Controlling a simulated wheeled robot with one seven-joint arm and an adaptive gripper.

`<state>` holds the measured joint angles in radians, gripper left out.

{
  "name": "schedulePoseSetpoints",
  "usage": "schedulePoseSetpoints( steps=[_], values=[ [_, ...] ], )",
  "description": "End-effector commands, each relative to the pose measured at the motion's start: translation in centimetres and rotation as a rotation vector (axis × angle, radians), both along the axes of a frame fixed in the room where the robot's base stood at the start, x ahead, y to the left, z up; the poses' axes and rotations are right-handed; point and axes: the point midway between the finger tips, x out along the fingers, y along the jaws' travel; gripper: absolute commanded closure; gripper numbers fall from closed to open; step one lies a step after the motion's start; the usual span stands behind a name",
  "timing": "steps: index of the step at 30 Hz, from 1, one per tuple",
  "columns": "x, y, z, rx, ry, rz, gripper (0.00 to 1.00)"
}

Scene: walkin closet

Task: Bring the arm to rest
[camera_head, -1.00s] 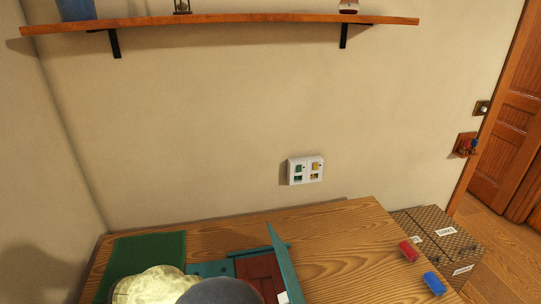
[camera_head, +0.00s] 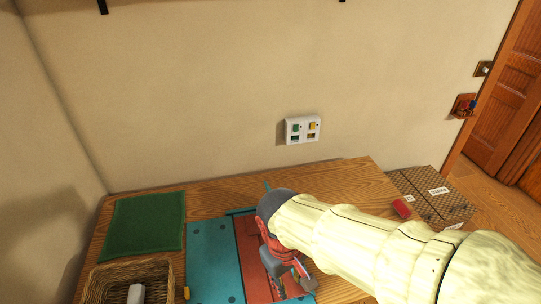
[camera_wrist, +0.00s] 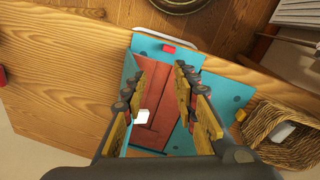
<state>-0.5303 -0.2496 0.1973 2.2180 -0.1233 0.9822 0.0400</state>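My gripper (camera_head: 292,268) hangs over the table, with my pale-sleeved arm reaching in from the right. In the wrist view my gripper (camera_wrist: 156,84) has its two yellow-padded fingers spread wide, with nothing between the pads. Beneath it lies a teal board (camera_head: 209,255) with a dark red panelled door (camera_wrist: 157,100). A small white block (camera_wrist: 143,117) shows over the door's left side, near the left finger; I cannot tell its height. The gripper and arm hide part of the board in the head view.
A green cloth (camera_head: 145,222) and a wicker basket (camera_head: 99,284) holding a white item are at left. A red block (camera_head: 401,207) lies near the table's right edge. Patterned boxes (camera_head: 447,207) stand beyond it. A white switch plate (camera_head: 302,129) is on the wall.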

Motion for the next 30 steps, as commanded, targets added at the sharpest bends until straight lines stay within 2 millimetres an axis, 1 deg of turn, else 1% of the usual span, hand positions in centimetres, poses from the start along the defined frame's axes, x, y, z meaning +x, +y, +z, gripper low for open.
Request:
schedulePoseSetpoints(
  steps=[1,6,12,15,18,21,30],
  values=[
    [-0.3,-1.5,1.1,0.044,-0.039,-0.045,0.71],
    [-1.8,-5.7,4.2,0.165,-0.171,-0.199,0.71],
    [-3.7,-10.8,7.7,0.233,-0.333,-0.388,0.71],
    [-4.0,-12.9,9.8,0.243,-0.414,-0.455,0.71],
    [-4.1,-14.1,10.7,0.242,-0.451,-0.498,0.71],
    [-4.1,-14.7,10.8,0.237,-0.456,-0.519,0.71],
    [-4.1,-14.8,10.8,0.237,-0.456,-0.523,0.71]
  ],
)
